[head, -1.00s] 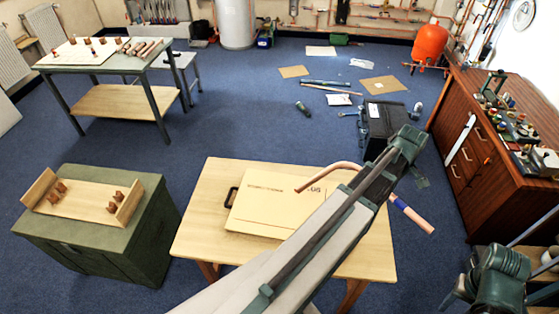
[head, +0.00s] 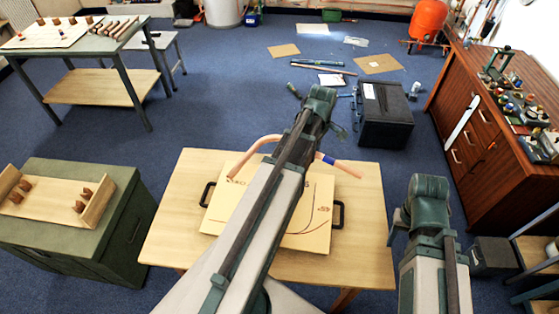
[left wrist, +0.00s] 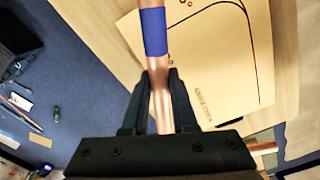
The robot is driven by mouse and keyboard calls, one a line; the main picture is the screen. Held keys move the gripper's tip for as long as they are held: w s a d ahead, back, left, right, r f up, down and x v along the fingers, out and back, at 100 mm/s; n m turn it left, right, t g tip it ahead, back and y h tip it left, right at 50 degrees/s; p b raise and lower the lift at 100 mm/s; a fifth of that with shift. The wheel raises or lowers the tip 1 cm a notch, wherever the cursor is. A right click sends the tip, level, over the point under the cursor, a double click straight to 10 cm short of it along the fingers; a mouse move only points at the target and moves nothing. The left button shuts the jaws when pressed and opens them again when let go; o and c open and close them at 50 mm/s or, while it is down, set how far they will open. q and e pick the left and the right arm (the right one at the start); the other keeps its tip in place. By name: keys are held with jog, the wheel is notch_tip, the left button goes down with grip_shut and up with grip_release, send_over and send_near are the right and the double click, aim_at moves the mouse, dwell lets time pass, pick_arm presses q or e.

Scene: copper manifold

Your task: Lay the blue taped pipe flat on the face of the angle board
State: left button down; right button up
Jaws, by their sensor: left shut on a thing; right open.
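The blue taped pipe is a bent copper tube (head: 347,169) with a blue tape band. It crosses above the far part of the angle board (head: 318,228), a pale board with a drawn curve, lying on the wooden table. In the left wrist view, my left gripper (left wrist: 160,98) is shut on the pipe just below the blue tape (left wrist: 154,32), with the board's drawn face behind. My left arm hides this grip in the head view; the pipe's height above the board is unclear. My right gripper (head: 396,228) is open, partly hidden, right of the table.
The wooden table (head: 165,240) has bare margin around the board, with black handles (head: 338,214) at the board's sides. A green chest (head: 125,215) with a wooden tray stands left. A black case (head: 385,115) is on the floor behind, and a cluttered brown cabinet (head: 480,130) stands right.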

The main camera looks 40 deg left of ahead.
pick_arm(q)
jog(key=s+a+f+n+b, duration=0.2)
jog(key=a+f+n+b, duration=0.2)
jog(key=a+f+b, duration=0.3)
jog(key=shift+s+a+f+n, duration=0.3)
jog(key=shift+a+f+n, duration=0.1)
jog(key=shift+a, duration=0.9)
pick_arm(e)
notch_tip(320, 180, down, 8)
jog(key=shift+r, duration=0.15)
pick_arm(q)
notch_tip(320, 180, down, 8)
jog(key=b, duration=0.7)
jog(key=shift+r+b, duration=0.15)
jog(key=shift+b, duration=0.25)
pick_arm(e)
notch_tip(320, 180, down, 8)
jog(key=shift+r, duration=0.1)
pick_arm(q)
jog(key=c, duration=0.6)
grip_release()
